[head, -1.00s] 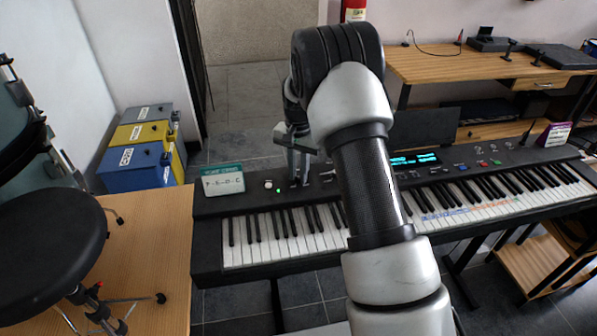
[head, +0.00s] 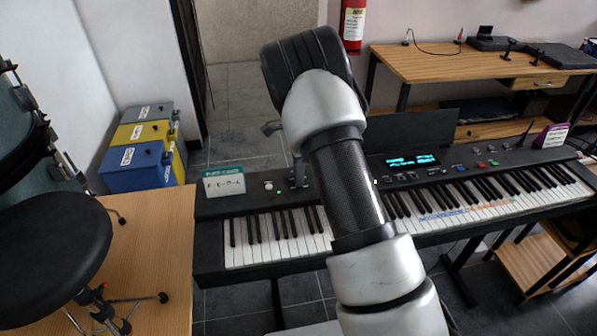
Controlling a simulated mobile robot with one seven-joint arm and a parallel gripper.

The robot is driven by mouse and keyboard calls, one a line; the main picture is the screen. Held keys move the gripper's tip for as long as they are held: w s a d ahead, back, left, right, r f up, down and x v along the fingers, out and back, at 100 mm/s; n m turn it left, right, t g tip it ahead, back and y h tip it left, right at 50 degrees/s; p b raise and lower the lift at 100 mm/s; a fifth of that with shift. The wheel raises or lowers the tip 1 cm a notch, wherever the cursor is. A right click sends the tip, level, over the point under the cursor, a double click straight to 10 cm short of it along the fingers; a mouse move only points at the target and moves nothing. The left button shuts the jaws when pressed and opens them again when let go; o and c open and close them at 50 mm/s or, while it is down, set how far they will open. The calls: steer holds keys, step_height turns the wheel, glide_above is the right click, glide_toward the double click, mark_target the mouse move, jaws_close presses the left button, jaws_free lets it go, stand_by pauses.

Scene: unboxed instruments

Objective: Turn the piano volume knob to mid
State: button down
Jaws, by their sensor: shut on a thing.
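The black piano (head: 215,262) stands across the middle of the head view, with its control panel behind the keys. My gripper (head: 299,178) is at the left part of this panel, pointing down, mostly hidden behind my own arm. One grey finger shows beside the arm. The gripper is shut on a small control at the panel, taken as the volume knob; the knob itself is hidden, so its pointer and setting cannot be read. A small white knob (head: 268,185) and a green light (head: 279,192) show just left of the gripper.
A card (head: 224,184) stands on the piano's left end, and a purple card (head: 551,136) on its right end. A lit display (head: 412,160) is right of my arm. A black stool (head: 50,240) and wooden surface (head: 160,235) are at left, near stacked cases (head: 140,165).

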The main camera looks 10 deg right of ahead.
steer(key=m+p, duration=0.1)
steer(key=m, duration=0.3)
steer(key=shift+m, duration=0.3)
steer(key=shift+m+p, duration=0.55)
steer(key=shift+m, duration=1.35)
steer(key=c, duration=1.6)
jaws_free()
step_height(320, 180, up, 17)
steer(key=shift+r+p, duration=0.2)
steer(key=shift+p, duration=0.15)
